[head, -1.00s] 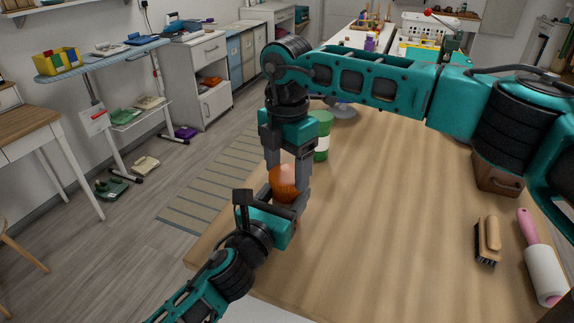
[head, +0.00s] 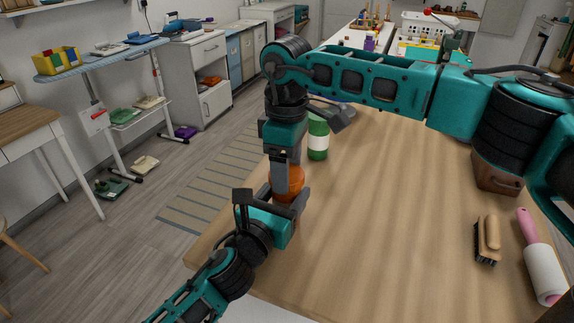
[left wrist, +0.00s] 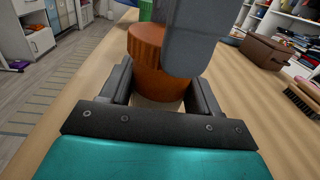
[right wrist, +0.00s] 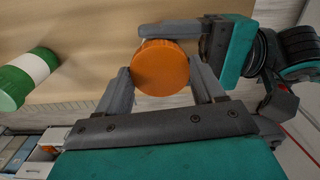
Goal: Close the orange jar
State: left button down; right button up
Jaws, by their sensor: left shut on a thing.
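The orange jar (head: 287,196) stands upright near the table's front left edge. It also shows in the left wrist view (left wrist: 148,75). My left gripper (head: 278,207) is shut on its lower body from the near side. My right gripper (head: 287,186) reaches down from above, its fingers on opposite sides of the round orange top, seen from above in the right wrist view (right wrist: 161,67). The fingers look very close to the rim; whether they press on it cannot be told. A grey right finger hides part of the jar, and the seam between top and body is not clear.
A green jar with a white band (head: 318,140) stands just behind. A brush (head: 488,238), a pink-handled roller (head: 543,268) and a brown box (head: 494,174) are on the right. The middle of the table is clear. My right arm spans above it.

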jog(key=o, duration=0.5)
jog(key=shift+c, duration=0.2)
jog(key=shift+r, duration=2.3)
jog(key=shift+c, duration=0.3)
